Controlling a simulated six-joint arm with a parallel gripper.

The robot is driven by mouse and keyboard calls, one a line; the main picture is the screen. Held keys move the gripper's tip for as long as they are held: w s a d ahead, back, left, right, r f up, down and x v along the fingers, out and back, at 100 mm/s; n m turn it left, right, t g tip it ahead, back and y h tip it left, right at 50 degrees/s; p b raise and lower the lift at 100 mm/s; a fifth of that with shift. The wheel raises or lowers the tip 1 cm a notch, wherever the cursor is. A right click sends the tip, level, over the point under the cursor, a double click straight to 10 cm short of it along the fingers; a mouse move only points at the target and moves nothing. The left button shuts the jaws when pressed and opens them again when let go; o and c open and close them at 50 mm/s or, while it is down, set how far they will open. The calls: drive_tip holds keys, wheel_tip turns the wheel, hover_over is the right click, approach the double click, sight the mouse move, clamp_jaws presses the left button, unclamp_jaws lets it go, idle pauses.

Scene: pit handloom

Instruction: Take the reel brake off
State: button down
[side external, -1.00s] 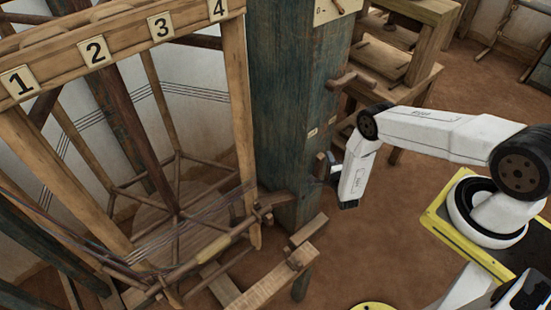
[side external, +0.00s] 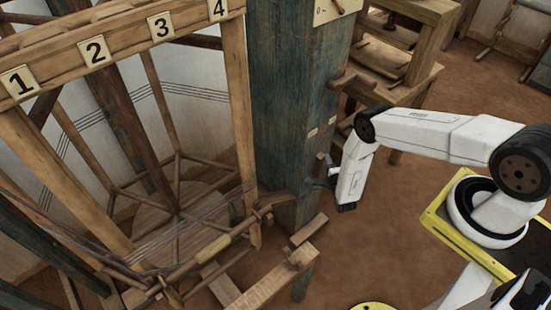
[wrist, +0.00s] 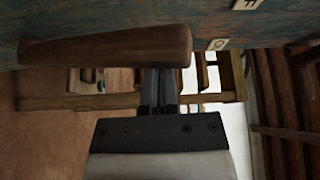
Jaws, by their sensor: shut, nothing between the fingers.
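A blunt wooden lever (wrist: 105,47), apparently the reel brake, lies across the upper part of the wrist view, beside the worn blue-green post (wrist: 120,15). In the side view the post (side external: 285,100) stands upright, and a small wooden piece (side external: 324,162), likely this lever, shows at its right face, partly hidden by my wrist. My gripper (wrist: 160,72) is shut and empty. Its dark fingertips meet the lever's lower edge near its right end in the wrist view; I cannot tell whether they touch. In the side view my gripper (side external: 314,184) is close against the post.
Small pale labels sit on the post, one (wrist: 217,44) just right of the lever. A wooden peg (side external: 352,79) sticks out higher up. The reel frame with numbered plates (side external: 94,50) stands left, wooden benches (side external: 415,50) behind. Bare floor (side external: 410,210) lies right of the post.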

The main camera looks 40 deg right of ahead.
drive_tip(key=d+r, duration=0.1)
drive_tip(key=d, duration=0.3)
drive_tip(key=f+v, duration=0.1)
drive_tip(key=v, duration=0.9)
drive_tip(key=shift+s, duration=0.3)
drive_tip(key=shift+a, duration=0.15)
